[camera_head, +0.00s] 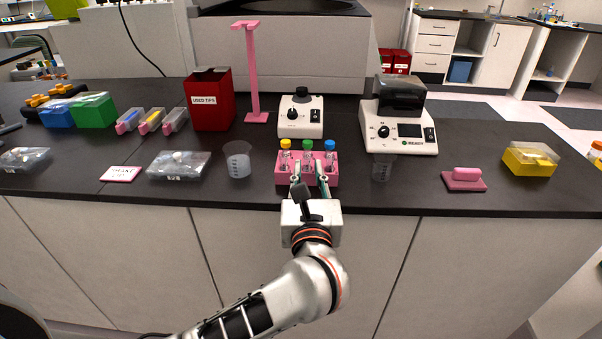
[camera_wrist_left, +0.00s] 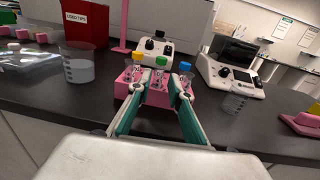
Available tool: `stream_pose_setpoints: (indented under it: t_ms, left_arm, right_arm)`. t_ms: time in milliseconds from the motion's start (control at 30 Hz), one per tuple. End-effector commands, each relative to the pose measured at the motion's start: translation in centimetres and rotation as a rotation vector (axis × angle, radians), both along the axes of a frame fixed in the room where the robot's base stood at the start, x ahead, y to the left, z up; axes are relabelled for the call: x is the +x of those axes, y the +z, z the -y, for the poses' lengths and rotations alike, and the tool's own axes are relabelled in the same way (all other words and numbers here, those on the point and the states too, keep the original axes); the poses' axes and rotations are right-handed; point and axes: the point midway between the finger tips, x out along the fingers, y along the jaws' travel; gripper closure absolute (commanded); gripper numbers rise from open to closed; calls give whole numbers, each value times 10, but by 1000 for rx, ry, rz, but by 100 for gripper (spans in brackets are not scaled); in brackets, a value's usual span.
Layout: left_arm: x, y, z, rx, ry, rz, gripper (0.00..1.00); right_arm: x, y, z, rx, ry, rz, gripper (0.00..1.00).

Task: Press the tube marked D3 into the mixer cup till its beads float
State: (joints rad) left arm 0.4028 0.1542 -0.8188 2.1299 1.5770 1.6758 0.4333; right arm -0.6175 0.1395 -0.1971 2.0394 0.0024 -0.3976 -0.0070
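A pink rack (camera_head: 281,177) holds three upright tubes: a yellow-capped tube (camera_head: 285,144), a green-capped tube (camera_head: 308,145) and a blue-capped tube (camera_head: 330,145). I cannot read a D3 mark or make out beads. The mixer (camera_head: 301,125) stands right behind the rack, with its dark cup (camera_head: 302,92) on top and empty. My left gripper (camera_head: 309,186) is at the rack's front. In the left wrist view its fingers (camera_wrist_left: 160,95) are apart, with the green-capped tube (camera_wrist_left: 162,62) seen between them and nothing visibly gripped. My right gripper is not in view.
A clear beaker (camera_head: 238,163) stands left of the rack and a smaller one (camera_head: 382,168) right of it. A second machine (camera_head: 399,130) is at the right. A pink stand (camera_head: 253,80) and a red used-tips bin (camera_head: 209,100) are behind left.

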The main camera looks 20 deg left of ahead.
Motion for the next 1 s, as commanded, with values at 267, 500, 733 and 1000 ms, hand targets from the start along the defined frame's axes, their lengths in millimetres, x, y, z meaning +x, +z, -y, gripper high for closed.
stream_pose_setpoints:
  t_ms: [267,500,733,1000]
  left_arm:
    - [27,0,-10,-3,1,-1,80]
    - [59,-1,-21,-2,1,-2,80]
    - [72,-1,-26,-4,1,-2,80]
    - [73,-1,-26,-4,0,-3,80]
  right_arm:
    - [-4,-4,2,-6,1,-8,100]
    - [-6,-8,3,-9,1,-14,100]
    - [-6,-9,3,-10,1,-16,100]
    - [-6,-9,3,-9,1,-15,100]
